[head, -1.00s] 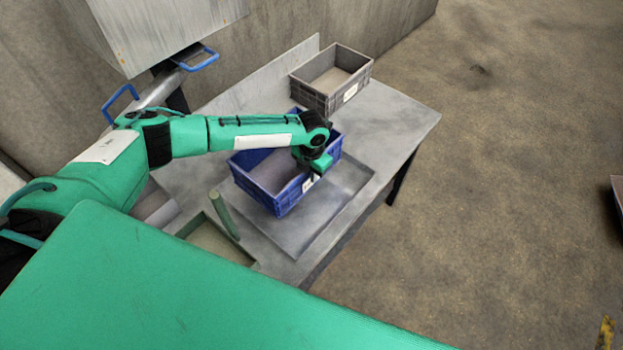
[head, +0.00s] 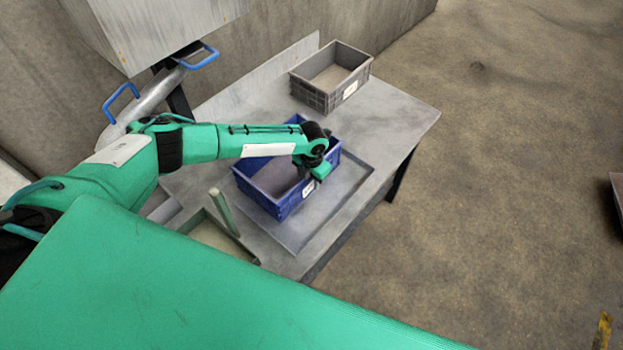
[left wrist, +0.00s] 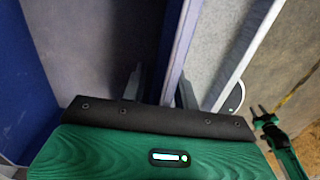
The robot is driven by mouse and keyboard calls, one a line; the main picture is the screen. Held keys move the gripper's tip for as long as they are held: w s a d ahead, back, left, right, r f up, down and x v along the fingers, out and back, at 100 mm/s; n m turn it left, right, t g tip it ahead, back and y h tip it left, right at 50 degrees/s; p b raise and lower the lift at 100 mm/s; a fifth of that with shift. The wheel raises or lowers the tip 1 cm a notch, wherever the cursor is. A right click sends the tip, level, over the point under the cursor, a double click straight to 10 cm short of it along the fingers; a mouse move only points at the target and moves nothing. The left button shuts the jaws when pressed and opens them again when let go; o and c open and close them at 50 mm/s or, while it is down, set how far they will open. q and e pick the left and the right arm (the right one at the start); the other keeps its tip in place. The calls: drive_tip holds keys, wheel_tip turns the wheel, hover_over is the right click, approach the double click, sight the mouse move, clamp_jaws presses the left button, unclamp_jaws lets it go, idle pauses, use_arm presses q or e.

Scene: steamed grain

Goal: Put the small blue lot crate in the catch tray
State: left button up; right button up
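The small blue lot crate (head: 283,207) stands upright within the outline of the shallow grey catch tray (head: 345,195) on the table. I cannot tell if its base rests fully on the tray floor. My left gripper (head: 312,180) is at the crate's right wall, beside its white label. In the left wrist view the gripper (left wrist: 160,92) has its fingers apart, one on each side of the crate wall (left wrist: 172,65); a gap shows between the left finger and the wall. A green and black arm end at that view's right edge looks like my right gripper (left wrist: 262,115); its fingers are unclear.
A grey crate (head: 325,100) with a white label stands at the table's back. A recess with an upright green bar (head: 225,213) lies left of the tray. A metal housing with blue handles (head: 200,60) is at the upper left. The table's right end (head: 405,115) is clear.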

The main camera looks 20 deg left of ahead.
use_arm(q)
drive_tip(key=shift+r, duration=0.15)
wheel_tip(320, 180, up, 12)
drive_tip(key=b, duration=0.3)
drive_tip(key=shift+f, duration=0.25)
drive_tip(key=shift+r, duration=0.3)
